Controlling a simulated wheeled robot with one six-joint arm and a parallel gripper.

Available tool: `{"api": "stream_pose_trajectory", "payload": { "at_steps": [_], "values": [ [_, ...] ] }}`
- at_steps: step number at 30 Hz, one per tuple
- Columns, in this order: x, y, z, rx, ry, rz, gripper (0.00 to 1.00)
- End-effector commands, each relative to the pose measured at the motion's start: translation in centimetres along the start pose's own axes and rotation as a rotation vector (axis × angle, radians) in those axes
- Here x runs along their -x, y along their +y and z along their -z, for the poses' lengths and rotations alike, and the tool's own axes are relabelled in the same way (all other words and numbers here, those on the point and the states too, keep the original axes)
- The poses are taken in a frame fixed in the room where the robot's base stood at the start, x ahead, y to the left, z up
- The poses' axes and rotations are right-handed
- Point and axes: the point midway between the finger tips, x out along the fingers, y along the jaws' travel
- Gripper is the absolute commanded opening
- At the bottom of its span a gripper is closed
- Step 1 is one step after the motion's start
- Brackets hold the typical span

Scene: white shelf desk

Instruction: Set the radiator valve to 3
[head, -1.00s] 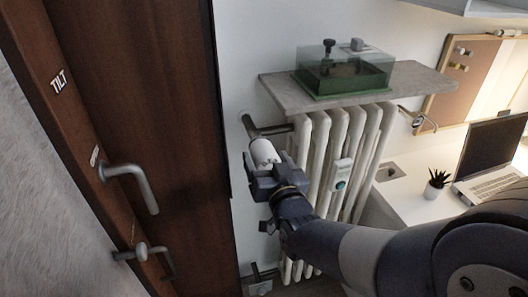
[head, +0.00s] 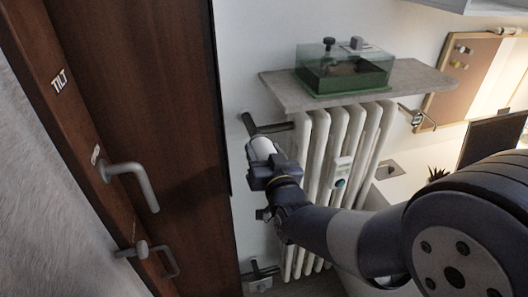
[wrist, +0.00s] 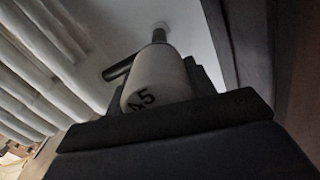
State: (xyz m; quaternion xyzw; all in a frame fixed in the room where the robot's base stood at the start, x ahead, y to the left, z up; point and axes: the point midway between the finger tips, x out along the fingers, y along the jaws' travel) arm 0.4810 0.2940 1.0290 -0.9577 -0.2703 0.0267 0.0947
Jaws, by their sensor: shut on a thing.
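The white radiator valve knob (head: 261,146) sits on a dark pipe at the upper left of the radiator (head: 326,150). My gripper (head: 266,166) is shut on the knob from the front, and its jaws hide the knob's lower part in the head view. In the wrist view the knob (wrist: 160,73) stands between the dark jaws (wrist: 165,112). The digits 4 and 5 show on its side near the jaws. The other digits and any pointer mark are hidden, so I cannot tell the setting.
A brown door with a metal handle (head: 133,178) stands close on the left. A shelf (head: 420,77) above the radiator carries a green transparent box (head: 343,72). A small device (head: 342,170) is on the radiator front. A desk lies to the right, partly behind my arm.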

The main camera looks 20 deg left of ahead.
Motion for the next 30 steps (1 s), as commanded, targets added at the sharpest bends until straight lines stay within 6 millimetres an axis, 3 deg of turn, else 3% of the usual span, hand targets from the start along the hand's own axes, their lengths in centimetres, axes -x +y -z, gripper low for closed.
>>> {"api": "stream_pose_trajectory", "payload": {
  "at_steps": [4,14,30],
  "values": [
    [0.01,-0.01,0.0,0.0,0.0,0.0,0.29],
    [0.01,0.01,-0.19,0.05,0.001,0.001,0.29],
    [0.0,-0.13,-0.35,0.479,0.002,0.0,0.29]
  ]
}}
